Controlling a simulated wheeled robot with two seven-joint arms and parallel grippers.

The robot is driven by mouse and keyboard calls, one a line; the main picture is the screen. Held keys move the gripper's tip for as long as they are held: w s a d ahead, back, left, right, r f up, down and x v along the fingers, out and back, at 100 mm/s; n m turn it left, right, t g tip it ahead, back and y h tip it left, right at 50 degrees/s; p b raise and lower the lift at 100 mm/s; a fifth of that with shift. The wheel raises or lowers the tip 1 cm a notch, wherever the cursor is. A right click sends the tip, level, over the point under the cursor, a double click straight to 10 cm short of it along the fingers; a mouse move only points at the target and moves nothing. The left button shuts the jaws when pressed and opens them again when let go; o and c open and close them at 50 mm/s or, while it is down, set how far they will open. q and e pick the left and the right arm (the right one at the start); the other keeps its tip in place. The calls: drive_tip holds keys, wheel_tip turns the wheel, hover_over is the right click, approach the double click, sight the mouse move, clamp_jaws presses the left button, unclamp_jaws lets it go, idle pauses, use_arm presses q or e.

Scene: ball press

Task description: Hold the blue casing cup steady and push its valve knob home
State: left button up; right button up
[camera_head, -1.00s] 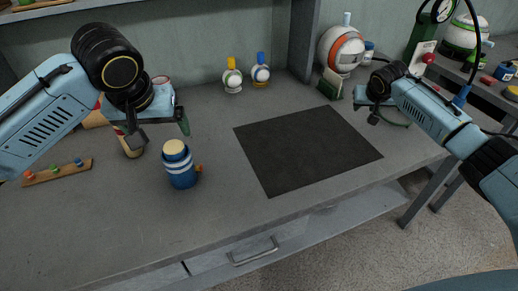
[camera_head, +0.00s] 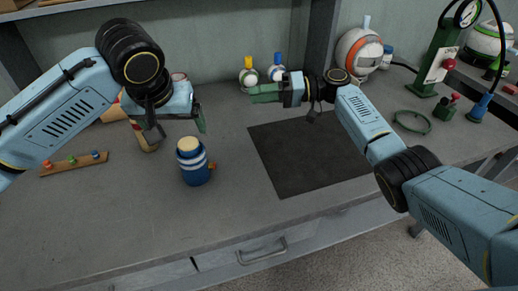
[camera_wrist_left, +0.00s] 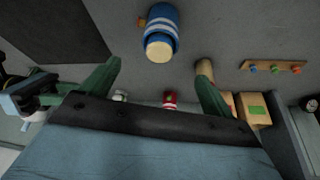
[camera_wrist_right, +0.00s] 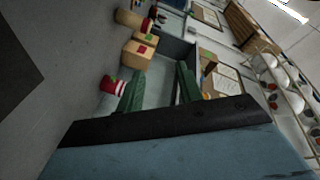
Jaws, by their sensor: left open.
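The blue casing cup (camera_head: 194,170), with white bands and a cream top, stands upright on the bench. Its small orange valve knob (camera_head: 212,166) sticks out on the right side. The cup also shows in the left wrist view (camera_wrist_left: 162,25), beyond the fingertips, with the knob (camera_wrist_left: 142,22) at its left. My left gripper (camera_head: 182,124) is open and empty, behind and above the cup, not touching it. My right gripper (camera_head: 258,93) is in the air to the right of and behind the cup, fingers pointing left. Its green fingers (camera_wrist_right: 160,80) are apart with nothing between them.
A dark mat (camera_head: 300,160) lies right of the cup. A wooden strip with coloured pegs (camera_head: 74,163) lies at left. Two small valve-topped pieces (camera_head: 249,75) stand at the back wall. A green press (camera_head: 440,50) stands far right. Bench in front of the cup is clear.

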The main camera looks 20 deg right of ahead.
sight(190, 151)
drive_tip(key=s+a+f+g, duration=0.1)
drive_tip(key=s+f, duration=0.1)
drive_tip(key=f, duration=0.2)
drive_tip(key=s+a+f+n+g, duration=0.1)
drive_tip(key=s+f, duration=0.1)
drive_tip(key=f, duration=0.2)
drive_tip(key=s+f+n+g, duration=0.1)
drive_tip(key=s+f, duration=0.2)
drive_tip(key=f, duration=0.1)
drive_tip(key=shift+s+a+g+h, duration=0.1)
drive_tip(key=shift+a+g+h, duration=0.2)
drive_tip(key=shift+a+g, duration=0.1)
use_arm(q)
drive_tip(key=x, duration=1.3)
drive_tip(key=shift+w+f, duration=0.15)
drive_tip(key=shift+f, duration=0.05)
